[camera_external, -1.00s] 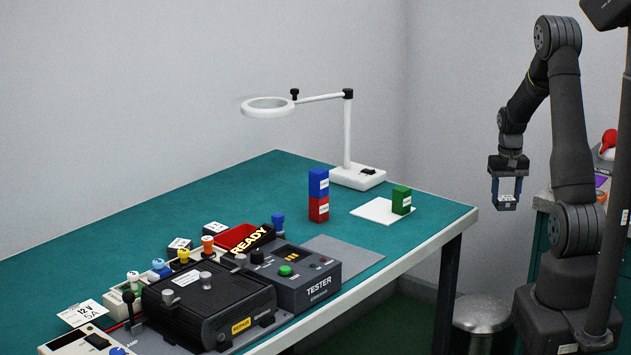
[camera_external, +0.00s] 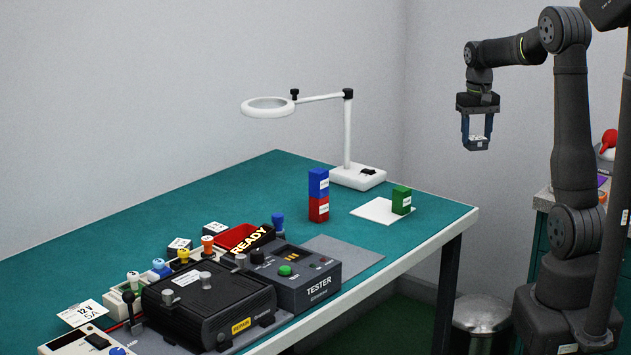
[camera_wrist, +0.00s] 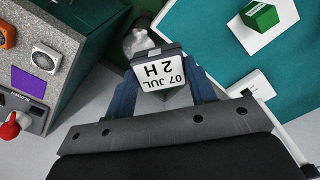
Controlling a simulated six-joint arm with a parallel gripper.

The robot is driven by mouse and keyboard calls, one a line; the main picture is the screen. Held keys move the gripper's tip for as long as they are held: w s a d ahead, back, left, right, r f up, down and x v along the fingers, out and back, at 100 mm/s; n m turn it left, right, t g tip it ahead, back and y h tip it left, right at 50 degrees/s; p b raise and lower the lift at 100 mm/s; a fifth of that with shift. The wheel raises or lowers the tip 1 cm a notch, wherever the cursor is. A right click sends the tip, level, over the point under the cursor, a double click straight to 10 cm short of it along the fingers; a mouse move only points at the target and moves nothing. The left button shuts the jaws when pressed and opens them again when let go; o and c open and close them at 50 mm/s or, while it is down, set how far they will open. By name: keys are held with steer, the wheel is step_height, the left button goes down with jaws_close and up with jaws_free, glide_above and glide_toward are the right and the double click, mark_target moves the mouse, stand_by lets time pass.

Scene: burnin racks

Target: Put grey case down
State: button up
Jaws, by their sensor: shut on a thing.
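The grey case (camera_external: 476,143) is a small dark grey block with a white label on top. My gripper (camera_external: 477,139) is shut on it and holds it in the air, right of the table's far right corner and above table height. In the wrist view, the grey case (camera_wrist: 158,71) sits between the two blue fingers of my gripper (camera_wrist: 160,90). Its label reads "07 JUL 2H", upside down in the picture.
The green table (camera_external: 200,215) holds a white pad (camera_external: 375,211) with a green case (camera_external: 401,201), a blue case (camera_external: 318,183) on a red case (camera_external: 319,209), a magnifier lamp (camera_external: 347,135) and a tester (camera_external: 300,283). A bin (camera_external: 481,318) stands below. A side cabinet (camera_wrist: 60,45) shows in the wrist view.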

steer(key=s+a+n, duration=0.2)
steer(key=s+a, duration=0.2)
steer(key=a, duration=0.5)
steer(key=s+a+n, duration=0.2)
steer(key=s+a, duration=0.1)
steer(key=a, duration=0.7)
steer(key=n, duration=0.3)
glide_above(355, 260)
steer(key=w+a, duration=0.2)
steer(key=a, duration=0.3)
step_height(355, 260, down, 12)
steer(key=shift+s+a+r, duration=0.1)
steer(key=shift+s+a+f, duration=0.15)
steer(key=shift+a+f, duration=0.05)
steer(key=shift+f, duration=1.95)
steer(key=shift+f, duration=0.1)
steer(key=o, duration=1)
